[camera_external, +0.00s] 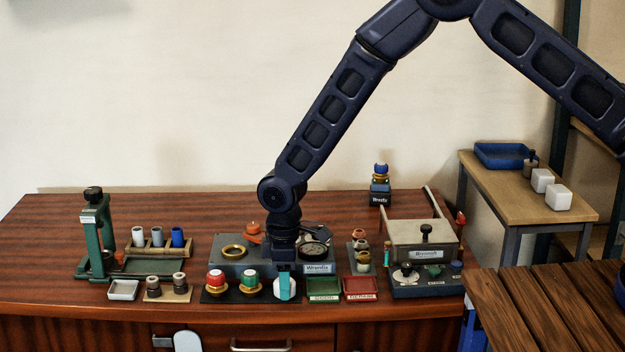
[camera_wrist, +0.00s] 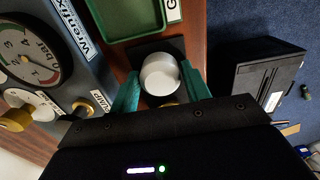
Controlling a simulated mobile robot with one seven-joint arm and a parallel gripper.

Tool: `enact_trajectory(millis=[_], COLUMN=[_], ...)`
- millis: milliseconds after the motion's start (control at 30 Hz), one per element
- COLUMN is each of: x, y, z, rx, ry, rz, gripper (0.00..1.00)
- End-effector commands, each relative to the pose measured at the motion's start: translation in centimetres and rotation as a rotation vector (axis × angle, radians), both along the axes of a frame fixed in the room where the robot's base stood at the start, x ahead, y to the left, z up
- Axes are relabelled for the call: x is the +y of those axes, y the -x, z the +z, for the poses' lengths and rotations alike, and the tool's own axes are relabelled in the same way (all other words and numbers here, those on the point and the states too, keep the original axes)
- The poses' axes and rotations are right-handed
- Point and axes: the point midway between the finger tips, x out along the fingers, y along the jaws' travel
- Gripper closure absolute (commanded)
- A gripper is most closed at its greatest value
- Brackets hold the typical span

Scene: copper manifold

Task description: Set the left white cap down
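My gripper (camera_external: 285,282) points straight down at the front of the bench, its teal fingers on either side of a white cap (camera_external: 292,288). In the wrist view my gripper (camera_wrist: 162,84) has a finger against each side of the round white cap (camera_wrist: 159,73), with no clear gap. A bit of brass shows at the cap's near edge. The cap is over the right end of a black mat (camera_external: 234,296). A red cap (camera_external: 215,278) and a green cap (camera_external: 250,279) sit on brass pieces to its left. I cannot tell whether the white cap is resting or slightly raised.
A green tray (camera_external: 323,289) and a red tray (camera_external: 360,288) lie just to the right. The grey Wrenfix unit (camera_external: 318,269) with gauges stands close behind my gripper. The brown bench front edge (camera_external: 240,308) is just in front of the mat.

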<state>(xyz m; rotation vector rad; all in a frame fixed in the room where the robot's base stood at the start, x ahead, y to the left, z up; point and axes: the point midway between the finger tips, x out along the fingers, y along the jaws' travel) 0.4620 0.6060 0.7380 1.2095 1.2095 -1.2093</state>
Motion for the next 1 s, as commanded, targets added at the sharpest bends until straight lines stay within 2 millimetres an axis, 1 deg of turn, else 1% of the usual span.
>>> enact_trajectory(millis=[33, 67, 367, 467, 633, 800, 1000], x=[0.0, 0.0, 0.0, 0.0, 0.0, 0.0, 0.0], y=[0.0, 0.0, 0.0, 0.0, 0.0, -0.1, 0.0], z=[0.1, 0.1, 0.1, 0.7, 3.1, 6.5, 9.9], rx=[0.0, 0.0, 0.0, -0.001, -0.001, -0.002, 0.0], ry=[0.0, 0.0, 0.0, -0.001, -0.002, -0.003, -0.001], rz=[0.0, 0.0, 0.0, 0.0, 0.0, 0.001, 0.0], gripper=[0.42, 0.37, 0.36, 0.36, 0.36, 0.36, 0.36])
